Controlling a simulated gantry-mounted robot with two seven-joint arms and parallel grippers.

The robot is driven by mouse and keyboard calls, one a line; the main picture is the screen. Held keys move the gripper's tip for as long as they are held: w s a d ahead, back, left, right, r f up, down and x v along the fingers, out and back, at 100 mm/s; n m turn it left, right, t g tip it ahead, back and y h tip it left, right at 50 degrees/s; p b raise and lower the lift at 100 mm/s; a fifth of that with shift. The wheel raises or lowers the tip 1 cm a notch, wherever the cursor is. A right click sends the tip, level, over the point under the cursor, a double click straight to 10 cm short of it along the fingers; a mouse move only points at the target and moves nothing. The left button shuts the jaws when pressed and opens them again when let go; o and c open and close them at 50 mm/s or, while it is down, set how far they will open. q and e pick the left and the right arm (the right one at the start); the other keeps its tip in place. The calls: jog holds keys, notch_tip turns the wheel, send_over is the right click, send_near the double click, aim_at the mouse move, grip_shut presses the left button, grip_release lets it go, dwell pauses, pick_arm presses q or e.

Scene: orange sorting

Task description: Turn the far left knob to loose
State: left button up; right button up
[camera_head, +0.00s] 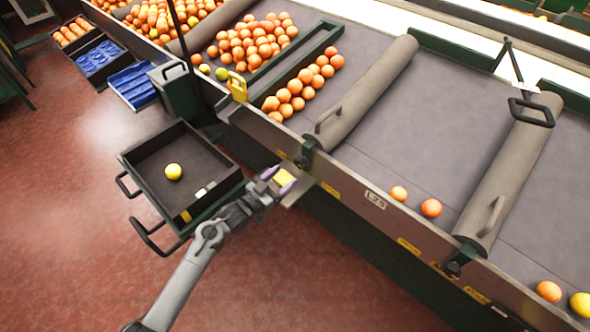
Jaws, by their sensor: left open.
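My left gripper (278,181) is open, with purple fingertips, at the front edge of the sorting table. A small yellow block (284,177) shows at the fingertips, above a grey metal plate; I cannot tell whether they touch it. A yellow handle-shaped piece (237,88) stands on the table edge, up and left of the gripper and apart from it. A dark fitting (308,152) sits at the near end of the left grey bar, just right of the gripper. No knob is clearly recognisable, and no knob setting is readable. My right gripper is not in view.
A dark crate (127,158) holding one yellow fruit stands left of the gripper. Oranges (258,38) lie in dividers on the table (415,130). Grey bars (368,88) with handles cross it. Blue trays (132,84) stand at upper left. The red floor below is open.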

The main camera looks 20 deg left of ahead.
aim_at(298, 164)
pick_arm(q)
jog(key=shift+b+x, duration=0.85)
jog(key=shift+x, duration=2.3)
jog(key=c, duration=1.1)
jog(key=shift+o, duration=0.2)
jog(key=shift+r+n+p, duration=0.2)
jog(key=shift+n+p, duration=0.4)
jog(key=shift+p, duration=0.05)
jog(key=shift+r+n+p, duration=0.1)
jog(key=shift+n+p, duration=0.8)
jog(key=shift+n, duration=0.3)
jog(key=n+p, duration=0.2)
jog(key=n, duration=0.2)
jog(key=shift+p, duration=0.35)
jog(key=n+p, duration=0.1)
jog(key=n, duration=0.4)
jog(key=shift+p, duration=0.4)
jog(key=n+p, duration=0.1)
jog(key=n, duration=0.4)
jog(key=shift+n, duration=0.3)
